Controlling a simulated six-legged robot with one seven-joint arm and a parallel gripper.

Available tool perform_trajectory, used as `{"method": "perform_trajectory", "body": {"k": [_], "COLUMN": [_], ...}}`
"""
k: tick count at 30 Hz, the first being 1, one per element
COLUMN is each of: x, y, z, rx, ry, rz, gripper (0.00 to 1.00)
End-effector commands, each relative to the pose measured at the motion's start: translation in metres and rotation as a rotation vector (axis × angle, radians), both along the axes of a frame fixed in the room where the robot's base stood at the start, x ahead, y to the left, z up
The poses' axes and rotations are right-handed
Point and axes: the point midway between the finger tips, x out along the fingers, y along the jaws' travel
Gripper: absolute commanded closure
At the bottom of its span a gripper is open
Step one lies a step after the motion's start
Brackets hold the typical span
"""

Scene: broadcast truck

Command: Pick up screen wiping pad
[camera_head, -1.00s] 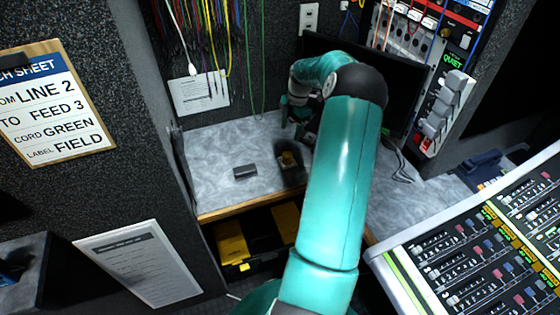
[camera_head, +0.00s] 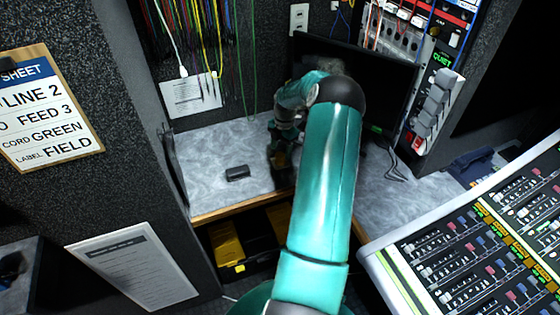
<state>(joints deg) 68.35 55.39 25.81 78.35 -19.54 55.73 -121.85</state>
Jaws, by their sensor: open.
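A small dark grey block (camera_head: 237,173), which looks like the wiping pad, lies flat on the grey desk top (camera_head: 205,150), near its front edge. My gripper (camera_head: 279,148) is low over the desk, to the right of the block and apart from it. It is open, though its fingers are small and dark here. A dark item with a yellow part (camera_head: 281,160) is right at or below the gripper. The gripper partly covers it, and I cannot tell if they touch.
A black monitor (camera_head: 385,85) stands behind my arm, with cables (camera_head: 395,165) on the desk to its right. Hanging patch cords (camera_head: 205,35) are at the back wall. A mixing console (camera_head: 480,245) fills the right front. Yellow items (camera_head: 226,240) sit on a shelf below the desk.

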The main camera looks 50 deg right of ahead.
Motion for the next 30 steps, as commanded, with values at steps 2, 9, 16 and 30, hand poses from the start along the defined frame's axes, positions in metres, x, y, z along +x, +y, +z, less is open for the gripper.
{"method": "perform_trajectory", "body": {"k": [2, 9, 16, 30], "x": [0.001, 0.002, 0.002, 0.002], "y": [0.002, 0.004, 0.004, 0.004], "z": [-0.014, -0.038, -0.038, -0.038], "rx": [0.003, 0.001, 0.001, 0.001], "ry": [0.001, 0.001, 0.000, 0.000], "rz": [0.002, 0.002, 0.001, 0.001], "gripper": [0.42, 0.42, 0.53, 0.89]}}
